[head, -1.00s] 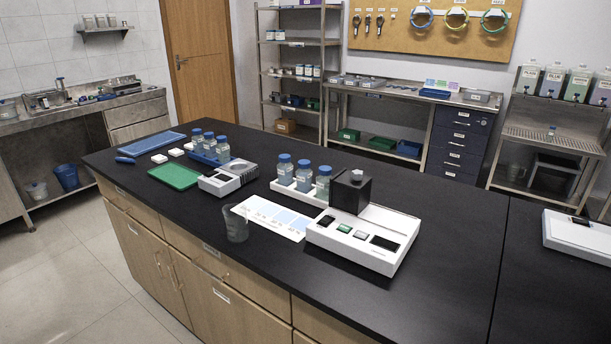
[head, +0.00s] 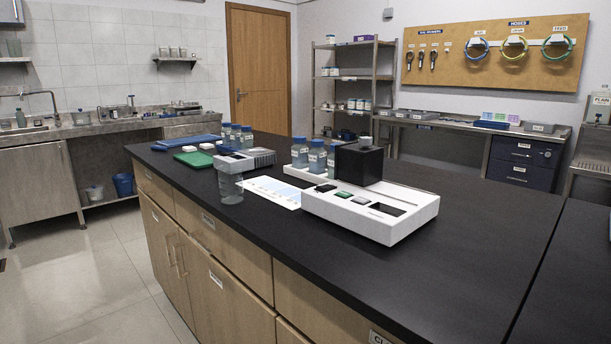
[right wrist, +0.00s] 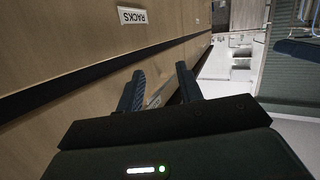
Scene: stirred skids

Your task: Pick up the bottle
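Several blue-capped bottles stand on the black bench. One group of bottles (head: 317,158) is in a white rack behind the white instrument; another group (head: 237,138) is farther back, behind a grey device. I cannot tell which bottle the task means. My right gripper (right wrist: 160,76) is open and empty in the right wrist view, in front of wooden drawer fronts labelled RACKS. Neither gripper shows in the head view.
A white instrument (head: 368,212) with a black block sits mid-bench. A clear beaker (head: 230,186) stands near the bench's front edge, beside a printed sheet (head: 270,191). A green tray (head: 193,159) lies farther back. The bench's right part and the floor at left are clear.

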